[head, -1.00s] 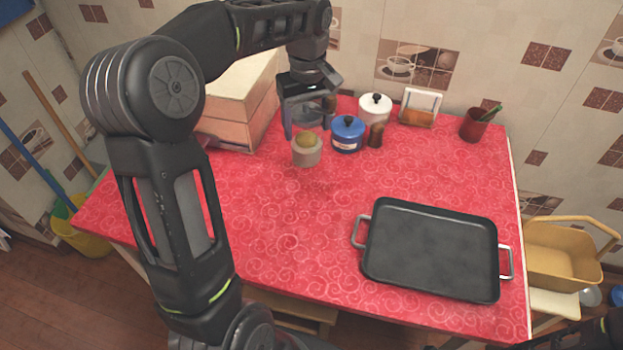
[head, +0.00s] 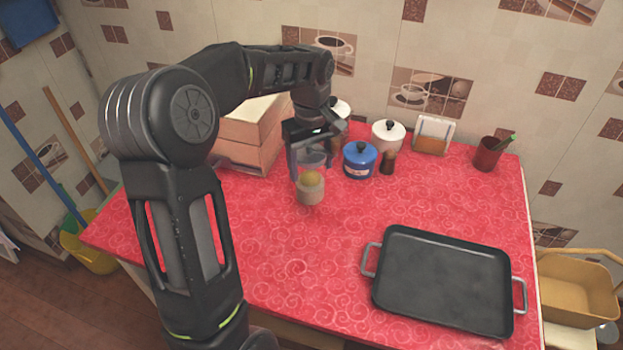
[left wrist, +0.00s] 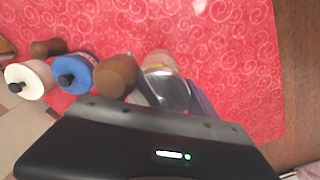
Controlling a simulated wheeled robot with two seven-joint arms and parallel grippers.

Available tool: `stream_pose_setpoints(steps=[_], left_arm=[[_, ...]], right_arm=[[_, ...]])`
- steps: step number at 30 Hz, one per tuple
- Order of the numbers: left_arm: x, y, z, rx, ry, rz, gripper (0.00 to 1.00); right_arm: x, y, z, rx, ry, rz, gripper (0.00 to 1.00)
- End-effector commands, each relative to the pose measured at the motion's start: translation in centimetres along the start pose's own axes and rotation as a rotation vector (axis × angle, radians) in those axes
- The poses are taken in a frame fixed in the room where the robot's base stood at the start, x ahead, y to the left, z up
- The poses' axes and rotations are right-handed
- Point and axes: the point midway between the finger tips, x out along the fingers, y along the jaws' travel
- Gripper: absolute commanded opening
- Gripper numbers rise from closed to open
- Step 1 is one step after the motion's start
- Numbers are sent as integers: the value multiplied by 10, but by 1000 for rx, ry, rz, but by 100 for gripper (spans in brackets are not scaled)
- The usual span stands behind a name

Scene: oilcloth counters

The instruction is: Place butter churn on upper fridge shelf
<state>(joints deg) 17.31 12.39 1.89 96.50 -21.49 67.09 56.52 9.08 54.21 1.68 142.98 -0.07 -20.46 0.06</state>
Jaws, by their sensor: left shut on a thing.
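The butter churn appears to be the vessel with a clear upper part and a pale grey lower part (head: 310,191) holding a yellowish lump. My left gripper (head: 311,164) is shut on its upper part, over the left back of the red counter. In the left wrist view the churn (left wrist: 164,72) shows as a clear, silvery jar between the fingers. I cannot tell whether its base touches the counter. My right gripper is not in view. No fridge or shelf is in view.
Right of the churn stand a blue pot (head: 360,161), a white pot (head: 388,137), a brown shaker (head: 388,162), a napkin holder (head: 433,136) and a red cup (head: 487,153). A black tray (head: 445,280) lies front right. The middle front is clear.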

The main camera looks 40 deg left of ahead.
Motion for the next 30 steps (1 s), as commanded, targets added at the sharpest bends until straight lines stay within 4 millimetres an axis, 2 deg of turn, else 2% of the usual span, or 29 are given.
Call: stream_pose_setpoints(steps=[8, 18, 30], left_arm=[[4, 0, 0, 0, 1, 1, 0], [47, 0, 0, 0, 1, 1, 0], [52, 1, 0, 0, 2, 3, 0]], right_arm=[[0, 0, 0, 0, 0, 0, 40], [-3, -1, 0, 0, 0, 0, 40], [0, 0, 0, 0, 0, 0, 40]])
